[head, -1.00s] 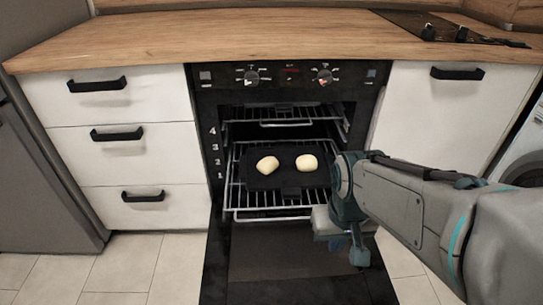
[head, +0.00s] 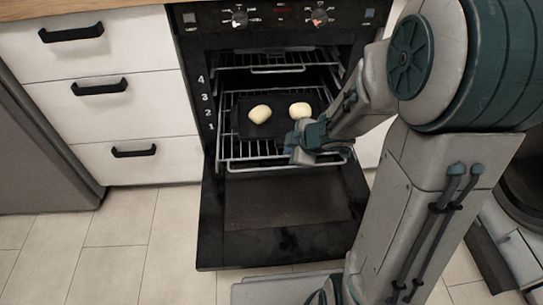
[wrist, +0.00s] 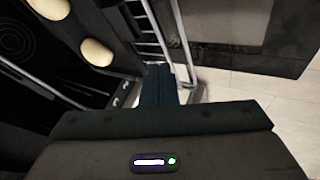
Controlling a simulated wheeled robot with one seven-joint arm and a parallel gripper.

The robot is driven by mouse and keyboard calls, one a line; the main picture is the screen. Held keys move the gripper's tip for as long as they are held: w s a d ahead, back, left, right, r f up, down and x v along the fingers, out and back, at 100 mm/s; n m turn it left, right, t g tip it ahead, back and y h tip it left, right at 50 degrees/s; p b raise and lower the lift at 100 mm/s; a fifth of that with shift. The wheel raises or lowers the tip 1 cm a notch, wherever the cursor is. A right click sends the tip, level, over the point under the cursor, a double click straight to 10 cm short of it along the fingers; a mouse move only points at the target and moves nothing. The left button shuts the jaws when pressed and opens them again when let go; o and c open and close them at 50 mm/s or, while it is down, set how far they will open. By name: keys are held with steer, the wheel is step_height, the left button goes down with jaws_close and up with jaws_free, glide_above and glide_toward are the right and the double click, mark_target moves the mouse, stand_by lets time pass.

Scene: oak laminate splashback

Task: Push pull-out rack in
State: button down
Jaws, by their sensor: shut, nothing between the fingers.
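The pull-out rack (head: 228,143) is a wire shelf standing partly out of the open black oven, above the lowered door (head: 285,205). A dark tray (head: 280,121) lies on it with two pale rolls (head: 259,114) (head: 300,110). My gripper (head: 292,155) is at the rack's front edge, right of its middle, shut and empty. In the wrist view, the gripper's blue fingers (wrist: 159,75) sit close to the rack's front bars (wrist: 170,45); I cannot tell whether they touch. My wrist hides the rack's front right part in the head view.
A second wire rack (head: 275,62) sits higher inside the oven. White drawers with black handles (head: 99,87) stand at the left. The tiled floor (head: 120,222) at front left is clear. The lowered door extends below the rack.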

steer(key=s+a+b+x, duration=0.1)
steer(key=b+x, duration=0.6)
steer(key=x, duration=0.3)
steer(key=shift+a+f+n+y, duration=0.15)
steer(key=shift+f+n+y, duration=0.15)
steer(key=shift+f+n, duration=0.1)
steer(key=shift+w+r, duration=0.1)
